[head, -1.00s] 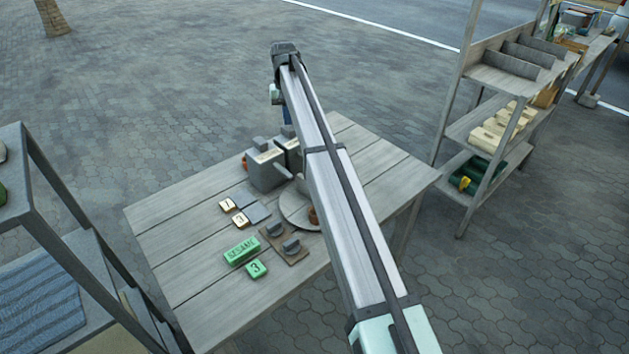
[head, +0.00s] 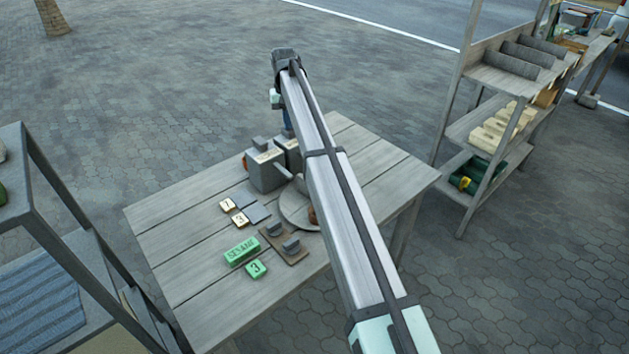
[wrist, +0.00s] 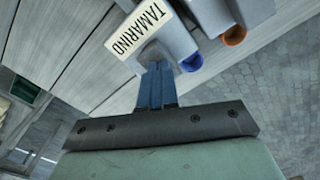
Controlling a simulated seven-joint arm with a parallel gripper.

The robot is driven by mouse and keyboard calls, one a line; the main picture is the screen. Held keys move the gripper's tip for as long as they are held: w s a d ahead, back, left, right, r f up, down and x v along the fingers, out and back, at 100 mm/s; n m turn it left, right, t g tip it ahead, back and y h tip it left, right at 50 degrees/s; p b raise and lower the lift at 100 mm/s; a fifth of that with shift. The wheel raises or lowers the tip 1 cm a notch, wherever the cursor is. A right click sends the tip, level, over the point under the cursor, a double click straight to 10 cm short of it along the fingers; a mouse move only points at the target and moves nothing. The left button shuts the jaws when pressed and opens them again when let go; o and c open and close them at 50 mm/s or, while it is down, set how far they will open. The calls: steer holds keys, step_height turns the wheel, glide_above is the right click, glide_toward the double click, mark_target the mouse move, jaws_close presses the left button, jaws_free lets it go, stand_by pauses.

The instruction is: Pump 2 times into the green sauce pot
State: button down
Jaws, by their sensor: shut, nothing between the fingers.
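My gripper (wrist: 155,72) is shut and empty, with its blue fingers pointing down. In the wrist view the fingertips are at or just above a grey block top beside the cream TAMARIND label (wrist: 140,28); I cannot tell if they touch. A blue spout (wrist: 191,63) and an orange spout (wrist: 234,36) show there. In the head view two grey dispensers, one nearer (head: 265,170) and one behind (head: 289,150), stand on the table below my gripper (head: 288,132). A green SESAME block (head: 242,251) and a green 3 tile (head: 256,269) lie in front. I cannot make out a green sauce pot.
My arm covers part of a round grey plate (head: 292,209) and a brown cup. Cream tiles (head: 228,205) and a board with two grey knobs (head: 296,257) lie on the wooden table (head: 190,255). Shelves (head: 490,130) stand right; the table's left is clear.

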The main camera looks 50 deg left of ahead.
steer(key=shift+f, duration=0.7)
stand_by(0.3)
steer(key=shift+r, duration=1.6)
steer(key=shift+f, duration=0.35)
steer(key=shift+f, duration=0.35)
